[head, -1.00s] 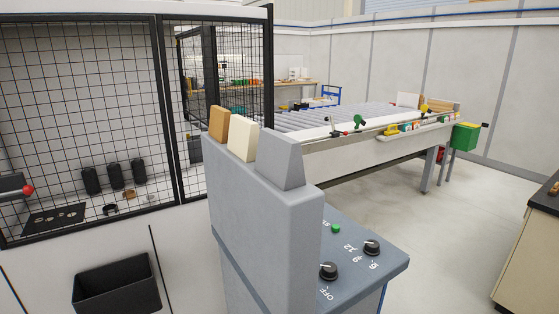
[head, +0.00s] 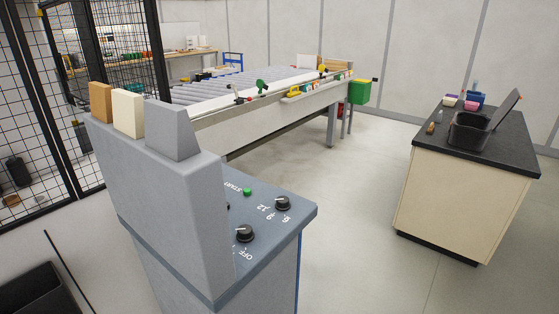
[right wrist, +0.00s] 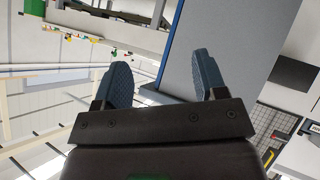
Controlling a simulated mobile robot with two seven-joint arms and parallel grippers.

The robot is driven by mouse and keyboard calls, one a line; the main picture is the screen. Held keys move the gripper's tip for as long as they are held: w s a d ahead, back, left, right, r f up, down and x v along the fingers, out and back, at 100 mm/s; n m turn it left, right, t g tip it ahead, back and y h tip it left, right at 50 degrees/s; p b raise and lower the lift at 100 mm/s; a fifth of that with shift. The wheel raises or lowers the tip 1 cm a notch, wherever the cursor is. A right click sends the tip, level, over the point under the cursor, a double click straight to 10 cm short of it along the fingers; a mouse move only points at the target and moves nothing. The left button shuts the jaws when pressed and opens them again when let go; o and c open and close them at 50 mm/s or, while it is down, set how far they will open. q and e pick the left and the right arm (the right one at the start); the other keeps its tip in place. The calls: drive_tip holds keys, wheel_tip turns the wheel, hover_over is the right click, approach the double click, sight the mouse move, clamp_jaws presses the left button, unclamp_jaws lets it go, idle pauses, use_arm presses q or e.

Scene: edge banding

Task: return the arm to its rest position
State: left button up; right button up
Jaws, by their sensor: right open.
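My right gripper (right wrist: 165,82) shows in the right wrist view, its two blue-grey ribbed fingers spread apart with nothing between them. Beyond the fingers is the blue and grey side of the machine cabinet (right wrist: 215,35). Neither of my arms shows in the head view, and my left gripper is in no view. In the head view the grey machine (head: 165,205) stands in the left foreground. Its sloped panel (head: 270,208) carries a green start button (head: 247,191) and black knobs (head: 245,233).
A roller table (head: 270,110) runs behind the machine. A cream cabinet with a black top (head: 480,145) stands at the right and holds a black bin (head: 470,132). Mesh fencing (head: 30,110) borders the left. Open floor (head: 350,210) lies between machine and cabinet.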

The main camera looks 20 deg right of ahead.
drive_tip(key=w+a+f+m, duration=0.1)
drive_tip(key=a+m, duration=0.3)
drive_tip(key=a, duration=0.7)
drive_tip(key=shift+w+a+m+t, duration=0.2)
drive_tip(key=shift+w+m+t, duration=0.1)
drive_tip(key=shift+m+t, duration=0.1)
drive_tip(key=shift+f, duration=0.1)
drive_tip(key=shift+c, duration=0.3)
idle(0.9)
